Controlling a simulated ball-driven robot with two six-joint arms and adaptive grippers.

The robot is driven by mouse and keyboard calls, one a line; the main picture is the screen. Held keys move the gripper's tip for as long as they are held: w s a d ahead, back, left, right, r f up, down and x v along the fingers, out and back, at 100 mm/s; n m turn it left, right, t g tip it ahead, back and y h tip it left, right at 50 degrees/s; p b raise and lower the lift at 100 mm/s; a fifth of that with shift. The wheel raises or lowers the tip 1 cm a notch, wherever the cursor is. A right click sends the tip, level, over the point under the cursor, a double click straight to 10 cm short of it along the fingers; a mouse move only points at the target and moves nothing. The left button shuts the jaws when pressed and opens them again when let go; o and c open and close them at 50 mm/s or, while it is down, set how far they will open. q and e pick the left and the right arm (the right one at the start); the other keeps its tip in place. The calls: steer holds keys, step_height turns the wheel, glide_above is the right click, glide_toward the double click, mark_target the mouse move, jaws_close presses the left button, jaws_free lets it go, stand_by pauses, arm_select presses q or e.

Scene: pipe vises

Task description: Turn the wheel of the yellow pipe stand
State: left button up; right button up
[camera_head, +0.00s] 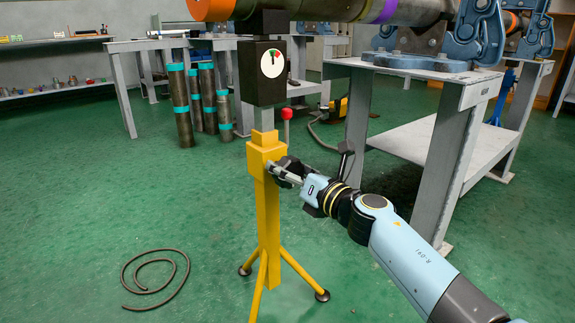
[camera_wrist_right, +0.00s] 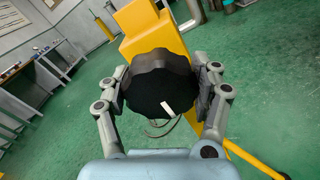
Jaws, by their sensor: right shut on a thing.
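The yellow pipe stand (camera_head: 267,215) stands upright on three legs near the middle of the head view. Its black head carries a round white dial (camera_head: 272,63) with a red and green mark. The black wheel (camera_wrist_right: 158,82) is on the side of the stand and fills the middle of the right wrist view, with a white mark on its face. My right gripper (camera_head: 281,172) is at the wheel, its two fingers on either side of the rim, shut on it. In the head view the gripper partly hides the wheel. My left gripper is in neither view.
A large pipe (camera_head: 400,12) with orange and purple bands lies across the top. Several pipes (camera_head: 180,105) stand behind. A cable (camera_head: 137,280) lies on open green floor at left.

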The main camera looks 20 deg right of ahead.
stand_by(0.3)
steer(key=o, duration=1.2)
steer(key=v, duration=1.2)
